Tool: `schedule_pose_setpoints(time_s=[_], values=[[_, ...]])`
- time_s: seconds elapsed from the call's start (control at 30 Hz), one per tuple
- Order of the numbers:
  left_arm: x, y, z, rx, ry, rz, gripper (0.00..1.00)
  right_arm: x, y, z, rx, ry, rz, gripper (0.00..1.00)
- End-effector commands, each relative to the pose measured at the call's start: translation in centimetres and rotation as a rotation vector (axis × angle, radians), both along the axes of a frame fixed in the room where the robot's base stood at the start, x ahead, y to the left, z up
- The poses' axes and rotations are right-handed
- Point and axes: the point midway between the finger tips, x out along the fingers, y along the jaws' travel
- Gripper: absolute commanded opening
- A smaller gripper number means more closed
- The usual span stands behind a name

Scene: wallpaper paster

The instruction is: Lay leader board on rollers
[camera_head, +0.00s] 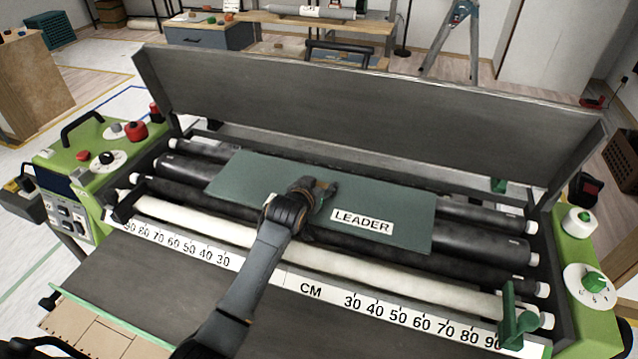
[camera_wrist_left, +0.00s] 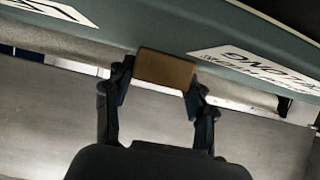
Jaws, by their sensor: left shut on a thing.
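The leader board (camera_head: 385,205) is a flat green panel with a white LEADER label. In the head view it lies over the dark rollers (camera_head: 480,247) of the paster; whether it rests on them or hovers just above, I cannot tell. My left gripper (camera_head: 322,190) reaches in from the front and is at the middle of the board. In the left wrist view its fingers (camera_wrist_left: 160,75) are shut on a brown block-like handle (camera_wrist_left: 165,70) at the edge of the green board (camera_wrist_left: 150,30). My right gripper is not in view.
The grey lid (camera_head: 350,110) stands open behind the rollers. A white roller (camera_head: 350,268) and a centimetre scale (camera_head: 310,290) run along the front. Green control housings with knobs (camera_head: 595,280) and a red button (camera_head: 135,130) flank the rollers. A workbench (camera_head: 310,20) stands behind.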

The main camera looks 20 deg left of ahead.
Motion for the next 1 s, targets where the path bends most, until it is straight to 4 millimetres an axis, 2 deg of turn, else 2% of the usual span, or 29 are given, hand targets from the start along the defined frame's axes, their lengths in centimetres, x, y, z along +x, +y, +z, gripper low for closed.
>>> schedule_pose_setpoints(time_s=[0.3,0.33,0.43,0.83,1.0], values=[[0.0,0.0,-0.2,-0.001,-0.002,0.0,0.15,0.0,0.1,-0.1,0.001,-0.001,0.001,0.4],[0.0,0.0,-0.3,-0.001,0.0,0.0,0.57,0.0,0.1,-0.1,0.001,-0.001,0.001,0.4],[0.0,0.0,-0.3,-0.001,0.0,0.0,0.78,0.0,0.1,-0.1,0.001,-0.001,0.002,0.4],[-0.1,0.0,0.1,-0.001,0.0,0.0,0.78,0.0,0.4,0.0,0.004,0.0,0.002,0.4],[-1.8,0.1,0.8,-0.001,0.0,0.0,0.78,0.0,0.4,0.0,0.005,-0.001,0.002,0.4]])
